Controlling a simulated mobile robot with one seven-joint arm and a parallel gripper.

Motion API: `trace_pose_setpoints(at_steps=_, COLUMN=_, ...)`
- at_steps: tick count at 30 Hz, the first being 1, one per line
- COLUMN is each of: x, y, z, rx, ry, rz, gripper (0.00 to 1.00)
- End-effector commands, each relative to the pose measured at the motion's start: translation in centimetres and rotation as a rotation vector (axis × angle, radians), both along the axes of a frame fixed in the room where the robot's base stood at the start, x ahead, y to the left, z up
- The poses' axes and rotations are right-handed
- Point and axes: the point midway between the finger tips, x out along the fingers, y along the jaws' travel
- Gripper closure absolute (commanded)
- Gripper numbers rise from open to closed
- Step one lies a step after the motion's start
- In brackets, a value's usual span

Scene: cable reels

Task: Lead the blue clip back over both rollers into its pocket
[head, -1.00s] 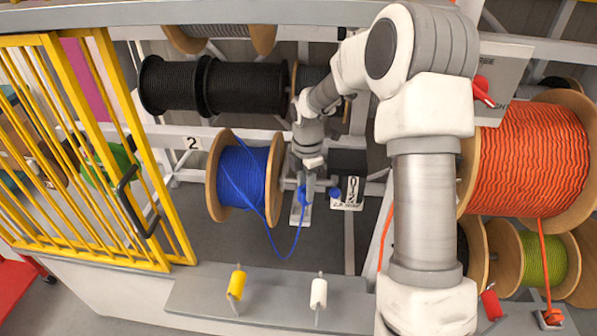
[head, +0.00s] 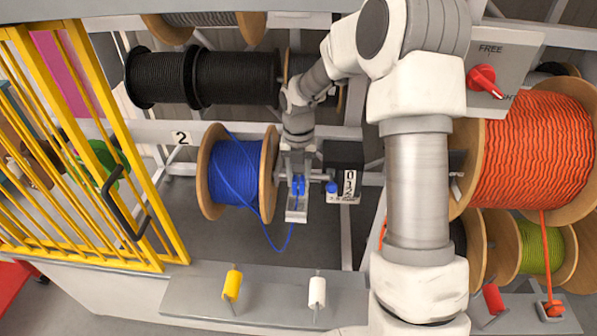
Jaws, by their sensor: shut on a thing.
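My gripper (head: 297,181) is shut on the blue clip (head: 298,186), just right of the blue rope reel (head: 233,178). A small grey bracket (head: 297,214) shows right below the clip; I cannot tell whether they touch, or whether this is the pocket. The blue rope (head: 275,243) runs from the reel in a slack hanging loop up to the clip. The yellow roller (head: 232,285) and the white roller (head: 317,292) stand on the front ledge, nearer than the loop. The rope is over neither roller.
A black counter box (head: 343,160) with a blue knob is close right of my gripper. The yellow gate (head: 95,150) is at left. The orange reel (head: 535,150), a FREE panel with red handle (head: 483,78) and a red roller (head: 493,300) are at right. The grey ledge (head: 270,290) is otherwise bare.

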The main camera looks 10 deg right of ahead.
Motion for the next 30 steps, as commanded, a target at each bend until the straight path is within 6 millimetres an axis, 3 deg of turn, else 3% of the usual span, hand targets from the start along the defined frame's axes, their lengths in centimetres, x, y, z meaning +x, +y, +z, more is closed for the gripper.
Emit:
trace_pose_setpoints(at_steps=1, x=0.7, y=0.3, z=1.5, rx=-0.002, ry=-0.025, rz=0.009, gripper=1.00)
trace_pose_setpoints(at_steps=8, x=0.8, y=0.4, z=1.0, rx=-0.002, ry=-0.029, rz=0.011, gripper=1.00)
trace_pose_setpoints(at_steps=30, x=0.5, y=0.3, z=-4.9, rx=-0.002, ry=-0.016, rz=0.006, gripper=1.00)
